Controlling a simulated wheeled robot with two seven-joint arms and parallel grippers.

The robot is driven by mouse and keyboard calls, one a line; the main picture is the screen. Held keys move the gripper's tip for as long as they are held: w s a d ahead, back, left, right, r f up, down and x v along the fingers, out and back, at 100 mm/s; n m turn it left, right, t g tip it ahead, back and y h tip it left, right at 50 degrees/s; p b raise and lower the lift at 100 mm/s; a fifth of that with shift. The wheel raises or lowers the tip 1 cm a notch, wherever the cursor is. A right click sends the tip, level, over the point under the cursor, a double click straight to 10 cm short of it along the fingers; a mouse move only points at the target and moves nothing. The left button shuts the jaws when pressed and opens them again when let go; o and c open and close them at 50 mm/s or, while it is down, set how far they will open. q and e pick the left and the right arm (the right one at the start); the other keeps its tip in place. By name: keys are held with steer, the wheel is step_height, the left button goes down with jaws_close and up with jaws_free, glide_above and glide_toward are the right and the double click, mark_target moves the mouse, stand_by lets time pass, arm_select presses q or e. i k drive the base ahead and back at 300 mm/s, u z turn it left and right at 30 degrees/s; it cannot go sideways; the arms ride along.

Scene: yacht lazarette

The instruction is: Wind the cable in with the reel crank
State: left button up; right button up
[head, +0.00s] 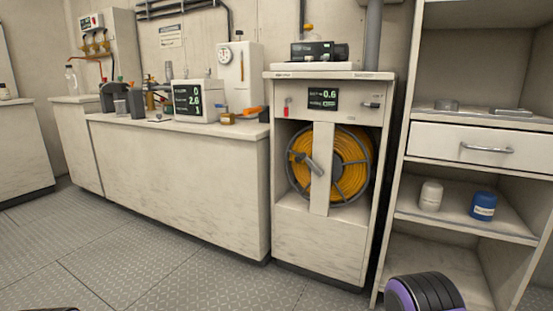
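The cable reel (369,165) sits in an open bay of a white cabinet, with orange-yellow cable (345,178) wound on it inside a grey spoked rim. A pale upright post (321,190) crosses the front of the reel. The crank (314,166), a short grey handle, sticks out at the front of the reel near the post. Part of the cable and the hub are hidden behind the post. A display (323,98) above the bay reads 0.6. Neither gripper shows; only black and purple parts of my arms show at the bottom edge.
A long white counter (190,180) stands left of the cabinet, with instruments and bottles on top. A shelf unit (395,200) with a drawer (482,147), a white jar (431,195) and a blue jar (483,206) stands right. The metal floor (170,270) in front is clear.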

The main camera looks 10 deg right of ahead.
mark_target(302, 156)
steer(key=u, duration=0.65)
steer(key=i, duration=1.45)
steer(key=z, duration=0.55)
